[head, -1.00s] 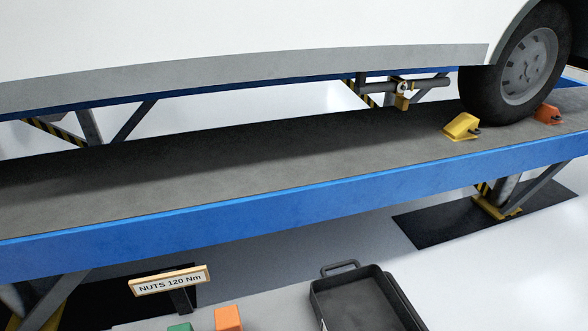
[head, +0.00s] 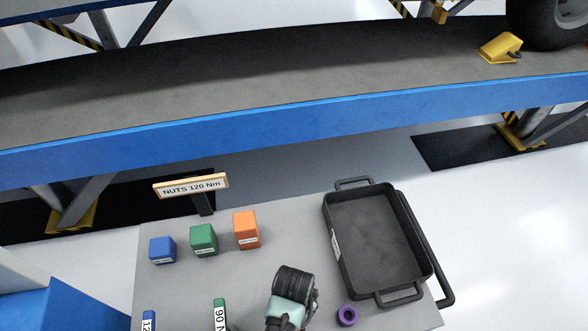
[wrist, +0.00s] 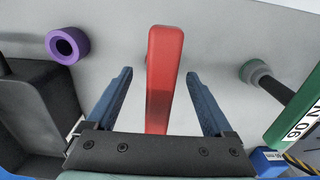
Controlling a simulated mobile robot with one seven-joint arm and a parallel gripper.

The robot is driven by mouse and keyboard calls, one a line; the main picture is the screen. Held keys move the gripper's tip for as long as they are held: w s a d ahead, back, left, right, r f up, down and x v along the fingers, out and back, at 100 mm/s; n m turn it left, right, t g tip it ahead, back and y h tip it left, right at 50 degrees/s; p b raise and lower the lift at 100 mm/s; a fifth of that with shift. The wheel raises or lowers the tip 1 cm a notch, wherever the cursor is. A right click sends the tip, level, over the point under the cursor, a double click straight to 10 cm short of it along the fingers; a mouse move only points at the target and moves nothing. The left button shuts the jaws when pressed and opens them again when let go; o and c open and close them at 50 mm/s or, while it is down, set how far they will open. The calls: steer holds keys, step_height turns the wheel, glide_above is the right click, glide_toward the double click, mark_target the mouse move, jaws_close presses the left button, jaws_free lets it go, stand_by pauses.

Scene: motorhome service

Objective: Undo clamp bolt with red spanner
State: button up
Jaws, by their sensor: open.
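A red spanner's handle (wrist: 164,70) shows in the wrist view, lying over the grey cart top. My gripper (wrist: 158,76) is open, with one blue finger on each side of the handle and a visible gap on both sides. The handle's near end runs down behind the gripper's dark body, so the rest of the spanner is hidden. In the head view my wrist (head: 290,292) is over the cart's front part; it hides the red spanner and the fingertips do not show. The clamp bolt cannot be made out; only a yellow piece (head: 440,12) under the vehicle shows at the top edge.
The grey cart top (head: 285,235) carries a black tray (head: 378,240), a purple ring (head: 347,315), blue (head: 162,250), green (head: 203,240) and orange (head: 246,230) blocks, and a green labelled bar (head: 220,315). Beyond it is the blue-edged lift platform (head: 300,128).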

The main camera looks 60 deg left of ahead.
steer(key=shift+f, duration=1.75)
steer(key=shift+c, duration=0.2)
jaws_close()
